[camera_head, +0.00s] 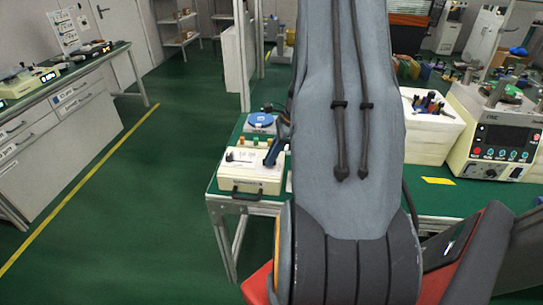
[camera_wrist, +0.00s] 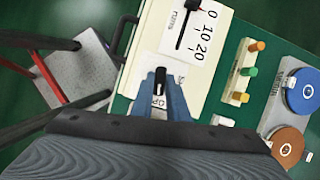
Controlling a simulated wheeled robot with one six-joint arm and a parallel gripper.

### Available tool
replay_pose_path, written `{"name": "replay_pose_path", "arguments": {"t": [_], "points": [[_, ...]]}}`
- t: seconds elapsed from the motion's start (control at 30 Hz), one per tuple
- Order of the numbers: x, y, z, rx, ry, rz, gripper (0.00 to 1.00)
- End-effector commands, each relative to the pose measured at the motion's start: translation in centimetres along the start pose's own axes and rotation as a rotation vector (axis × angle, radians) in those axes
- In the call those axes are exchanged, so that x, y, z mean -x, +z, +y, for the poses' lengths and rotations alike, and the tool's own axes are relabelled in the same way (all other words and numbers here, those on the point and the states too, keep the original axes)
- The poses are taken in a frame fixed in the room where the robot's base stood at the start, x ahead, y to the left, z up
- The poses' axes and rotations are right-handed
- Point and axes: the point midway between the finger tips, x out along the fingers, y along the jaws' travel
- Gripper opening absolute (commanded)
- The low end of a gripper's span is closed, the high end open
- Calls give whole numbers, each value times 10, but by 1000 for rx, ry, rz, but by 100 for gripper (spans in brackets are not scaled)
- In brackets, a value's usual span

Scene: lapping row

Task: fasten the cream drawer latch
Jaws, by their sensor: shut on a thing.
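The cream drawer unit (camera_head: 250,181) stands at the near left corner of the green bench, with a dark handle on its front. In the wrist view its cream top (camera_wrist: 215,55) fills the middle. A small black latch knob (camera_wrist: 160,76) sits on a white labelled plate (camera_wrist: 178,70) on that top. My gripper (camera_wrist: 162,84) has its blue fingers on both sides of the knob and is shut on it. The label is partly hidden by the fingers. In the head view my gripper (camera_head: 273,152) is over the unit's right part; the knob cannot be made out.
A black slider (camera_wrist: 187,22) with a 0-10-20 scale is on the same top. Coloured pegs (camera_wrist: 246,72) and a blue disc (camera_wrist: 304,90) lie to the right. The floor at left is clear.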

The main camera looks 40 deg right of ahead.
Motion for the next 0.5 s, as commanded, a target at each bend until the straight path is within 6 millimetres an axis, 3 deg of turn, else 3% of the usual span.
{"name": "replay_pose_path", "arguments": {"t": [0.5], "points": [[-1,1,-4,447,185,0,0]]}}
